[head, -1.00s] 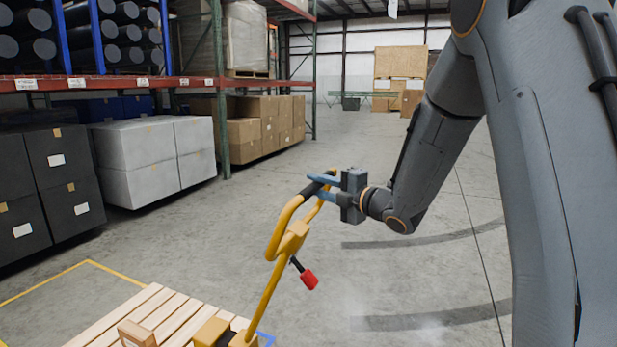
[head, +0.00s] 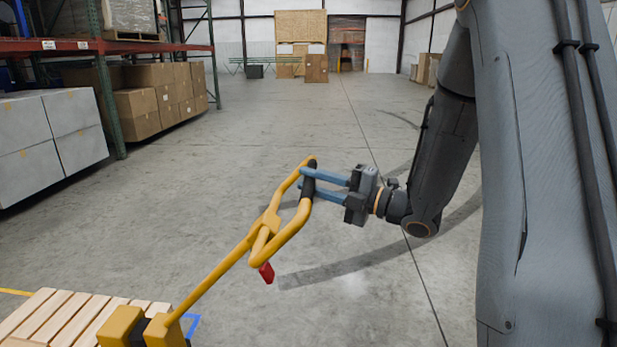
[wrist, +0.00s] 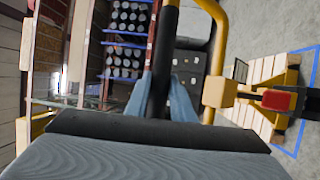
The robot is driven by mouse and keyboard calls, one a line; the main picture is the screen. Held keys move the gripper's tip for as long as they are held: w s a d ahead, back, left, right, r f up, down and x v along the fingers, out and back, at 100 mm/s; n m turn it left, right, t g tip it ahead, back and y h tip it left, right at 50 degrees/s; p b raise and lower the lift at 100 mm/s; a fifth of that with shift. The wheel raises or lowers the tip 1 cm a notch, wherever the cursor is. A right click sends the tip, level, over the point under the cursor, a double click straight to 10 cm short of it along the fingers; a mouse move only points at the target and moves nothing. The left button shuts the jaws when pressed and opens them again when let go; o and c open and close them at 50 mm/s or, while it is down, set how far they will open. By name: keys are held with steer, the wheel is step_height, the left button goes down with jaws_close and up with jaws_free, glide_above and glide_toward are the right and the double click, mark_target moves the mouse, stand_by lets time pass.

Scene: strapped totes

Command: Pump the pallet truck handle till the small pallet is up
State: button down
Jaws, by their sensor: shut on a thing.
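The yellow pallet truck handle (head: 229,262) leans over to the right in the head view, with a looped top and a black grip (head: 308,178). My gripper (head: 309,184) is shut on the black grip, its blue fingers on either side of it. In the wrist view the black grip (wrist: 162,60) runs between the blue fingers. A red lever (head: 266,272) sits below the loop. The small wooden pallet (head: 62,318) is at the lower left, beside the yellow truck body (head: 140,328).
Blue floor marking (head: 191,324) shows by the truck. White boxes (head: 50,135) and brown cartons (head: 150,103) stand by the rack at the left. The concrete floor to the right and ahead is clear. A wooden crate stack (head: 301,45) is far back.

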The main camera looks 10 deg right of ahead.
steer(key=shift+f, duration=0.35)
steer(key=c, duration=1.5)
jaws_free()
steer(key=shift+c, duration=0.2)
steer(key=shift+d+r, duration=0.1)
